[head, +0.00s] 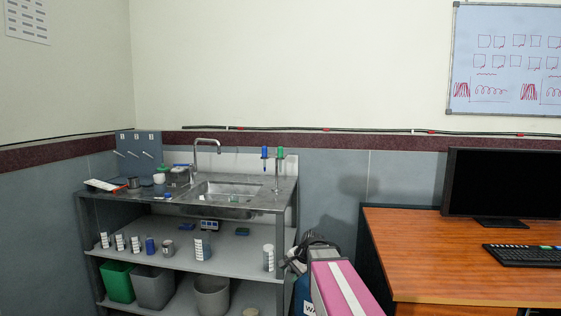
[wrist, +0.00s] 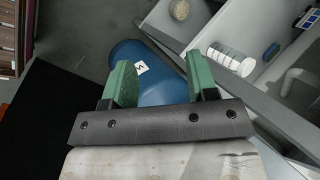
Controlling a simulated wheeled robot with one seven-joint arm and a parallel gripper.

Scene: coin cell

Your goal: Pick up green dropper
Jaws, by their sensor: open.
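Below the fingers is a blue container (wrist: 140,60) with a white label. The green dropper is not seen in the wrist view, and my gripper is not seen in the head view.
A metal sink counter (head: 178,200) with a tall faucet (head: 207,142) has a shelf below with striped cylinders and bins. A blue container (head: 303,295) and a pink-and-white object (head: 345,288) stand right of it. A wooden desk (head: 450,250) with a monitor is farther right.

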